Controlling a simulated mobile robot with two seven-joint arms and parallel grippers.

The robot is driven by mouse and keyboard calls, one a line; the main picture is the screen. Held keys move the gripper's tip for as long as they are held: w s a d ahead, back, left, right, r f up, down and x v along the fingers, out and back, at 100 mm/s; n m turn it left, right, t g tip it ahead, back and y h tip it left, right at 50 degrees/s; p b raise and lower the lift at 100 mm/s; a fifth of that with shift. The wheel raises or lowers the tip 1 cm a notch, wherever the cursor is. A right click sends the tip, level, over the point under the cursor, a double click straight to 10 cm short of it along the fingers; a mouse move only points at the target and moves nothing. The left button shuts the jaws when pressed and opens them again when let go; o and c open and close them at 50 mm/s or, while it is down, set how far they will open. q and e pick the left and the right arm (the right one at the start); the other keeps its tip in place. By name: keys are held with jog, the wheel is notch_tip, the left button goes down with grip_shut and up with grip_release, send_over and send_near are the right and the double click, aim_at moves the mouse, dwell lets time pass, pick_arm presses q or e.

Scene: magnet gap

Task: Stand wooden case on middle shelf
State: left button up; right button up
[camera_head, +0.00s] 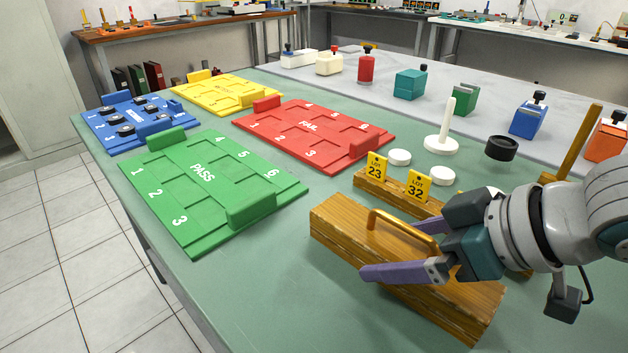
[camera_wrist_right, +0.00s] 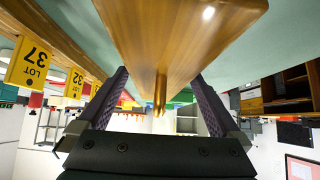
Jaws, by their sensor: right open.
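The wooden case (camera_head: 405,265) lies on the green table at the front right, a striped brown block with a gold handle (camera_head: 400,228) on top. My right gripper (camera_head: 388,245) is open over the case, its purple near finger in front of the handle. In the right wrist view the case (camera_wrist_right: 180,35) fills the top middle. The handle (camera_wrist_right: 160,95) shows between the two spread fingers, apart from both. A dark wooden shelf unit (camera_wrist_right: 285,90) shows at the right of that view; I cannot tell which shelf is the middle one. My left gripper is out of view.
Behind the case stands a wooden strip with yellow lot tags (camera_head: 418,185). White discs (camera_head: 400,157) and a white peg stand (camera_head: 440,140) are beyond it. Green (camera_head: 205,185), red (camera_head: 300,135), yellow and blue trays lie to the left. The table between case and green tray is clear.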

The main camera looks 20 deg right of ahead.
jog(key=shift+x, duration=0.9)
jog(key=shift+r, duration=0.1)
jog(key=shift+c, duration=0.4)
grip_shut()
